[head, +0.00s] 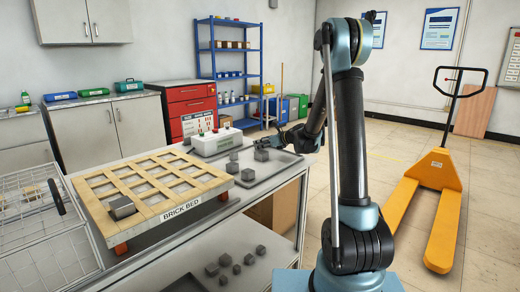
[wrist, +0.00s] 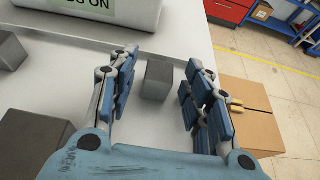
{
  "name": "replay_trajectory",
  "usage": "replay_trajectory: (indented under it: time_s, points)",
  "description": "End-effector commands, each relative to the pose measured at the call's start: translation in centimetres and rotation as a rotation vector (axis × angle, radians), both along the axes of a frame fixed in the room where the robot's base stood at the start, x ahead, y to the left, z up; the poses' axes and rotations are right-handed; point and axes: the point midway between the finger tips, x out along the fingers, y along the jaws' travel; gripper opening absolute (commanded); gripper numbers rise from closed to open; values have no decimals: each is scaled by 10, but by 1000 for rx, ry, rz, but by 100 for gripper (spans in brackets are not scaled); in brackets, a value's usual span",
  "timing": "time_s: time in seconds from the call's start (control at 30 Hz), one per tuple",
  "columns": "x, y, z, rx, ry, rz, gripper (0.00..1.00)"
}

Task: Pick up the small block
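The small block (wrist: 158,79) is a dark grey cube on the light bench top in the wrist view. My gripper (wrist: 161,62) is open, with a blue-padded finger on each side of the block and a visible gap at both sides. I cannot tell how far the fingers are above the bench. In the head view my gripper (head: 281,140) is over the far right part of the bench, and I cannot clearly make out the small block there.
Larger grey blocks stand left of my gripper, one nearer (wrist: 32,140) and one farther (wrist: 8,50). A white box (head: 216,141) stands beyond. The wooden brick bed (head: 150,190) is at left. A cardboard box (wrist: 248,112) is below the bench edge at right.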

Motion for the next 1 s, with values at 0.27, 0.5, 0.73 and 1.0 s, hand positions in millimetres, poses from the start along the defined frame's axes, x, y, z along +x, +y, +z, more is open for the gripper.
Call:
replay_trajectory:
  time_s: [0.27, 0.5, 0.73, 1.0]
  points:
    - [0, 0, 0, 0, 0, 0, 0]
    - [0, 0, 2, 0, 0, 0, 0]
    - [0, 0, 23, 0, 0, 0, 0]
    - [0, 0, 69, 0, 0, 0, 0]
